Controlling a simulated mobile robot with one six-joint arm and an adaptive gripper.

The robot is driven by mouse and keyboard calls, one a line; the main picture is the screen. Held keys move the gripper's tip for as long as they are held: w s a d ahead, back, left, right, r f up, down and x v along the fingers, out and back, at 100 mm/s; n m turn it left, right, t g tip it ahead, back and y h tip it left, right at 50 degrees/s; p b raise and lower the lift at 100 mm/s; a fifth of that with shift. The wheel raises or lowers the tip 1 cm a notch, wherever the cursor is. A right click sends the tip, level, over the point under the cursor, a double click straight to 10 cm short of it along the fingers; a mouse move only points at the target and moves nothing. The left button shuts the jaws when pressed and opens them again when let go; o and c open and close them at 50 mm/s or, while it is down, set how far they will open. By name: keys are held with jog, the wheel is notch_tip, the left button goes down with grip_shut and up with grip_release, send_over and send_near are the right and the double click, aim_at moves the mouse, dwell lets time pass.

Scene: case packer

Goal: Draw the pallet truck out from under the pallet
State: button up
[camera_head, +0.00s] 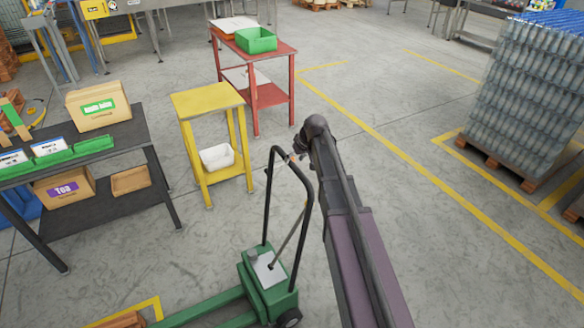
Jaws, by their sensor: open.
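The green pallet truck (268,283) stands at the bottom middle, with its black loop handle (309,205) upright. Its forks (205,306) run toward the lower left. A brown wooden corner (126,320), likely of the pallet, shows at the bottom edge; the rest is out of frame, so how far the forks reach under it is hidden. My arm reaches up from the bottom right. My gripper (294,158) is small and partly hidden by my wrist, open beside the upper right of the handle loop. I cannot tell whether it touches the handle.
A yellow stand (207,101) and a red table (284,55) with a green bin stand behind the truck. A dark workbench (120,137) with boxes is at left. A loaded pallet of bottles (528,90) stands at right. Grey floor right of my arm is clear.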

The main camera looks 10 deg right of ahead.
jog(key=shift+b+x, duration=0.8)
jog(key=shift+x, duration=0.4)
grip_shut()
